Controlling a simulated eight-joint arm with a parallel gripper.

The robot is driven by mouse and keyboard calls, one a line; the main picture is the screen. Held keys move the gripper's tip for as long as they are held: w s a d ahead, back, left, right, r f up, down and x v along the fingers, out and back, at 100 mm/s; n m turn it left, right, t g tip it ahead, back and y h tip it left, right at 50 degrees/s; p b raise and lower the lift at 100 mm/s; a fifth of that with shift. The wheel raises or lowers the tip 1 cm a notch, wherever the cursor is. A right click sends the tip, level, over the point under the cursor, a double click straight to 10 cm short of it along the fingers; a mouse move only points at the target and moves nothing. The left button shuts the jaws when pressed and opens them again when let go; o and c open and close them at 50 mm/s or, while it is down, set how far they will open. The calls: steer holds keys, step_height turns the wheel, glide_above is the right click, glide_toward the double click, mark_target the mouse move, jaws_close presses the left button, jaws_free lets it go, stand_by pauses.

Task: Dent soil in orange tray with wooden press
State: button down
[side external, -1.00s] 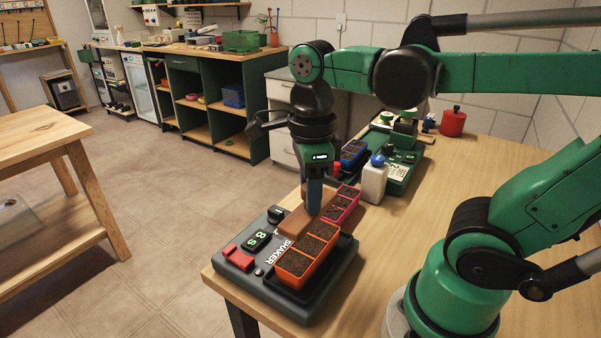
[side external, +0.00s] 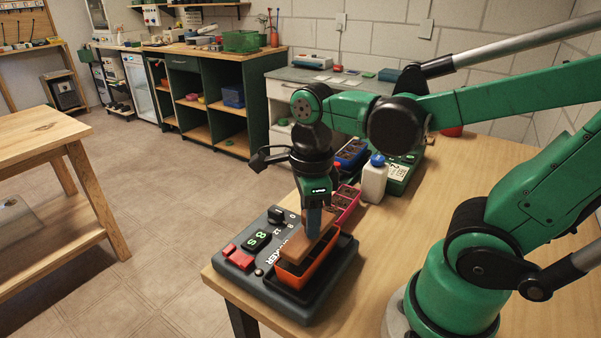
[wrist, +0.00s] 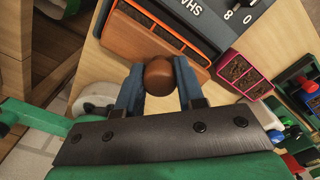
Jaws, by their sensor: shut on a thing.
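The wooden press (side external: 297,246) is a flat brown block with a round knob. My gripper (side external: 313,222) is shut on its knob, which shows between the blue fingers in the wrist view (wrist: 159,77). I cannot tell whether the plate touches the soil. The orange tray sits in the black holder of the grey shaker (side external: 262,284).
A pink tray (side external: 348,203) of soil stands right behind the shaker. The table's right side is clear.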

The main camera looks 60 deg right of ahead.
steer(key=shift+f, duration=0.55)
stand_by(1.6)
steer(key=shift+r, duration=4)
